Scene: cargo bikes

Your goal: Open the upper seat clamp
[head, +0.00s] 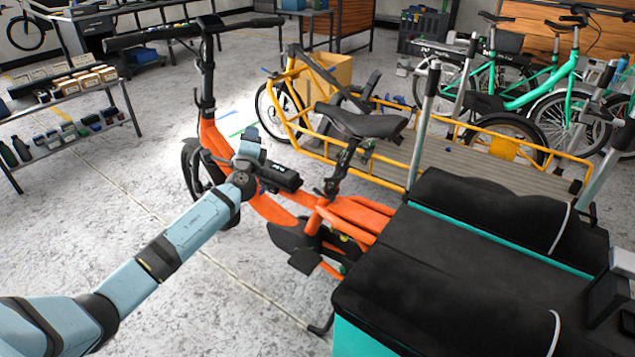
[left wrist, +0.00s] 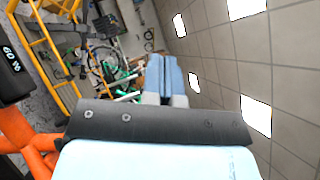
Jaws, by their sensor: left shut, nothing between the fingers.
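The orange cargo bike (head: 355,213) stands in the middle of the head view. Its black saddle (head: 361,123) sits on a dark seat post (head: 345,163). The seat clamp area (head: 331,187) is at the lower part of the post; its levers are too small and dark to tell their position. My left gripper (head: 250,135) points upward, left of the seat post and apart from it. Its light blue fingers also show in the left wrist view (left wrist: 166,82), together and empty. The clamp cannot be made out in the left wrist view. My right gripper is not in view.
A black box with white lettering (head: 280,178) is close beside my left wrist, above the orange frame. Black padded covers (head: 450,260) fill the right foreground. A yellow cargo bike (head: 400,150) stands behind. A shelf (head: 75,95) is at left; open floor lies between.

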